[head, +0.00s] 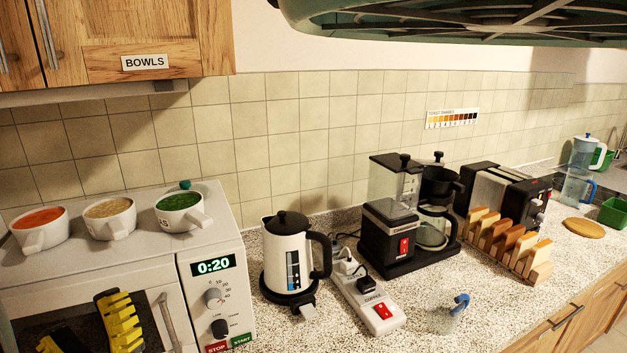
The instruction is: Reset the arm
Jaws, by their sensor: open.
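My gripper (92,328) is at the lower left of the head view, in front of the white microwave (212,292). Its black-and-yellow fingers are spread apart, with nothing seen between them. The lower part of the gripper is cut off by the bottom edge of the picture, and the rest of the arm is not clearly visible.
Three filled white cups (102,218) stand on the microwave. A kettle (285,262), power strip (367,300), coffee maker (390,240), toaster (492,200), bread rack (540,272) and clear cup (446,318) occupy the counter. A cabinet (140,30) labelled BOWLS hangs above.

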